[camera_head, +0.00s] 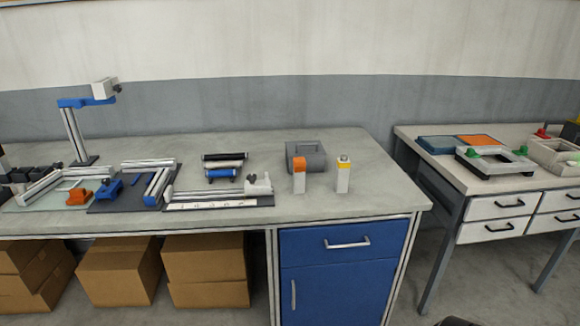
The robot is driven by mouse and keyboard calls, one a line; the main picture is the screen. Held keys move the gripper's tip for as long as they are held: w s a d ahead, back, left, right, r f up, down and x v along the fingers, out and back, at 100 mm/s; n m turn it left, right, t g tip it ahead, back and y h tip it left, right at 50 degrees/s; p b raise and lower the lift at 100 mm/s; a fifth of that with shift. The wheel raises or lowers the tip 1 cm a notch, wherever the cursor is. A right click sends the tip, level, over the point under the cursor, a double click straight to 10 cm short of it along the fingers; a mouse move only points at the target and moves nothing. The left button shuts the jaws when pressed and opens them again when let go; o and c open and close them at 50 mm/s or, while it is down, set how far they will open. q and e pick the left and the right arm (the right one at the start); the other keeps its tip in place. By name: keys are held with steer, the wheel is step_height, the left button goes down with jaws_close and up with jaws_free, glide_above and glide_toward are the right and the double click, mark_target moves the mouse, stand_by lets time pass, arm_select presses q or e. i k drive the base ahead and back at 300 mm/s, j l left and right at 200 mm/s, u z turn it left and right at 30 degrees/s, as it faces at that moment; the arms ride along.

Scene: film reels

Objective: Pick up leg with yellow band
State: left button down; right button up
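The leg with the yellow band (342,181) is a small pale upright block near the right end of the workbench (375,205). Its yellow band is close to its top, and a small grey piece shows above the band. A similar pale leg with an orange top (299,182) stands upright a little to its left, apart from it.
A grey box with a handle (309,155) stands just behind the legs. Rollers (224,166) and fixtures with blue and orange clamps lie to the left. A gap separates the bench from a second table (457,180). Bench surface in front of the legs is clear.

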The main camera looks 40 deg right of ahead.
mark_target(343, 163)
steer(key=z, duration=1.8)
